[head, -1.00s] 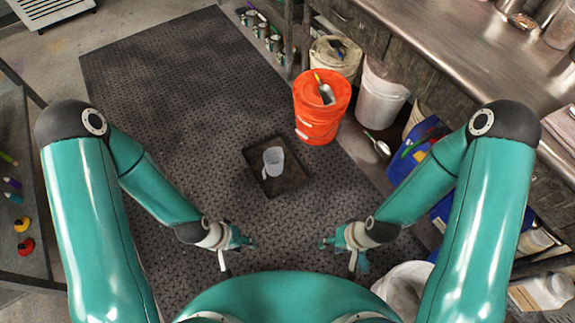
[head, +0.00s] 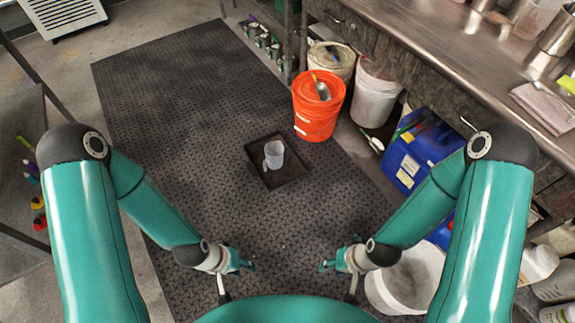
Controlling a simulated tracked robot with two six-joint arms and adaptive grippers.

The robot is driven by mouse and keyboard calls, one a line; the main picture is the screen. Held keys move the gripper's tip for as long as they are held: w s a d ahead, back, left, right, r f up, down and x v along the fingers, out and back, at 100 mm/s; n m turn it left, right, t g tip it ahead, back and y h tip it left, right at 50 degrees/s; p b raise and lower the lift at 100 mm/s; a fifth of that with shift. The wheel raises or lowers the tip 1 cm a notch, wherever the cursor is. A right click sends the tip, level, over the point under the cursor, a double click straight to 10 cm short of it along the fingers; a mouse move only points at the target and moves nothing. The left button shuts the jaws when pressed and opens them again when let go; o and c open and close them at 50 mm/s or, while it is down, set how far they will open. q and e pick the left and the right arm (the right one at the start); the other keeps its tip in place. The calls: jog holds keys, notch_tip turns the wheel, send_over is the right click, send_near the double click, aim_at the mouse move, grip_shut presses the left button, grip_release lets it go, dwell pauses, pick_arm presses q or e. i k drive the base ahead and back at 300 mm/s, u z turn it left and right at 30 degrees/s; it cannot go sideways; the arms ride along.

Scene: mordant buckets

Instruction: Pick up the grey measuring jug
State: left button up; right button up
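The grey measuring jug (head: 274,153) stands upright on a dark shallow tray (head: 287,178) on the floor mat, near the middle of the head view. Its handle side faces left. My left gripper (head: 247,265) is below and to the left of the tray, apart from the jug. My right gripper (head: 327,267) is below and to the right of the tray, also apart from it. Both grippers are small in view, and I see nothing held in either. The gap between their fingers is too small to make out.
An orange bucket (head: 316,118) with a scoop on its lid stands beyond the tray to the right. Pale buckets, a blue container (head: 408,165) and a white bucket (head: 405,285) line the right under a metal counter (head: 450,45). The dark mat (head: 180,110) is clear at left.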

aim_at(274, 151)
jog(key=z, duration=0.15)
jog(key=k, duration=0.15)
jog(key=u, duration=0.3)
jog(key=i, duration=0.8)
jog(key=z, duration=0.1)
jog(key=k, duration=0.5)
jog(key=z, duration=1.75)
jog(key=i, duration=0.1)
jog(key=u, duration=3.2)
jog(key=i, duration=1.4)
jog(key=z, duration=0.05)
